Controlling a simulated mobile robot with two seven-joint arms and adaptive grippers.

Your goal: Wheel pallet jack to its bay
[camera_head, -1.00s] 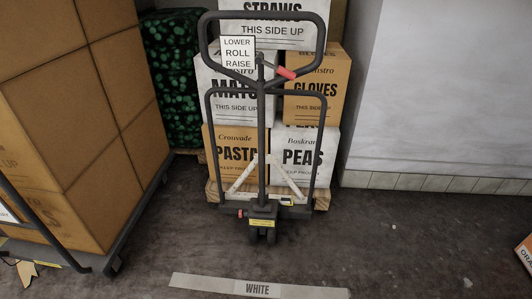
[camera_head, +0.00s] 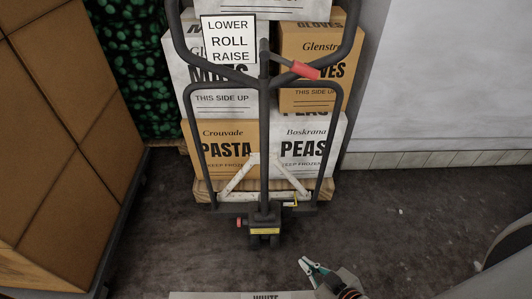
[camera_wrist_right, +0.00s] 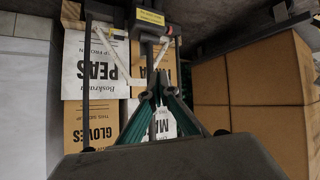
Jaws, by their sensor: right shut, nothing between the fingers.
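The pallet jack (camera_head: 264,150) stands upright in the middle of the head view, with a dark looped handle, a red lever (camera_head: 304,70) and a sign reading LOWER ROLL RAISE (camera_head: 228,39). It stands against a wooden pallet (camera_head: 318,189) stacked with boxes. My right gripper (camera_head: 305,262) is low in the head view, in front of the jack and right of its wheels, apart from it. In the right wrist view the fingers (camera_wrist_right: 155,75) are together and empty, with the jack's base (camera_wrist_right: 150,22) beyond them. My left gripper is not in view.
A floor strip (camera_head: 225,295) lettered WHITE lies at the bottom. A tall stack of brown boxes (camera_head: 65,130) fills the left. A green-patterned stack (camera_head: 130,65) stands behind. A white wall (camera_head: 440,80) is at the right, with open dark floor (camera_head: 400,220) before it.

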